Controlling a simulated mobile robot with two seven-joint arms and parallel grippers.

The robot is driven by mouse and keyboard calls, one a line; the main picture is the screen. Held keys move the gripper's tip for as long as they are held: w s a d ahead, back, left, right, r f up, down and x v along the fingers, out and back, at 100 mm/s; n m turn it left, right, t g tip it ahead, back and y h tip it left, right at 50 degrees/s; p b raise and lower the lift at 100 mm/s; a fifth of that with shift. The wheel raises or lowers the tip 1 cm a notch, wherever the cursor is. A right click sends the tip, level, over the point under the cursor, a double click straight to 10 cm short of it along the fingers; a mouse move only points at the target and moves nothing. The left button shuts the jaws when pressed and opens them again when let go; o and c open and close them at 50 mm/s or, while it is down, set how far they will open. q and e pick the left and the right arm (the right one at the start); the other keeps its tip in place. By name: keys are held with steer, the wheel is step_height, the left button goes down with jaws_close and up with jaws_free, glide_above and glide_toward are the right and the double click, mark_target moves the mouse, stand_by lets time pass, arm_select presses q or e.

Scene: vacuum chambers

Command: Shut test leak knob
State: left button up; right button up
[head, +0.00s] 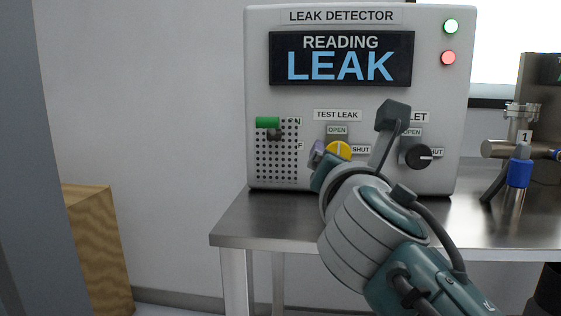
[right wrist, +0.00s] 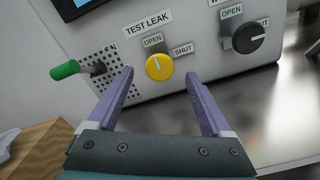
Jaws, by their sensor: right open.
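The yellow test leak knob (head: 340,149) is on the front of the leak detector (head: 260,60), under the TEST LEAK label. Its white line points up at OPEN; SHUT is to its right. In the right wrist view the knob (right wrist: 159,67) is ahead of my right gripper (right wrist: 159,76), between the lines of its two open purple fingers. The fingers look empty, and I cannot tell whether they reach around the knob. In the head view my right gripper (head: 318,152) is at the knob's left, mostly hidden by my wrist. My left gripper is out of view.
A black knob (head: 415,157) to the right has its line toward SHUT. A green-handled switch (head: 268,122) is at the left. The display (head: 341,58) reads LEAK. A steel table (head: 236,222) carries the detector; metal pipework (head: 518,150) stands at right.

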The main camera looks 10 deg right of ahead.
mark_target(337, 151)
steer(key=b+x, duration=0.1)
steer(key=x, duration=0.3)
steer(key=shift+w+d+b, duration=0.1)
steer(key=shift+w+b, duration=0.25)
steer(key=shift+b, duration=0.05)
steer(key=shift+w, duration=0.25)
jaws_close()
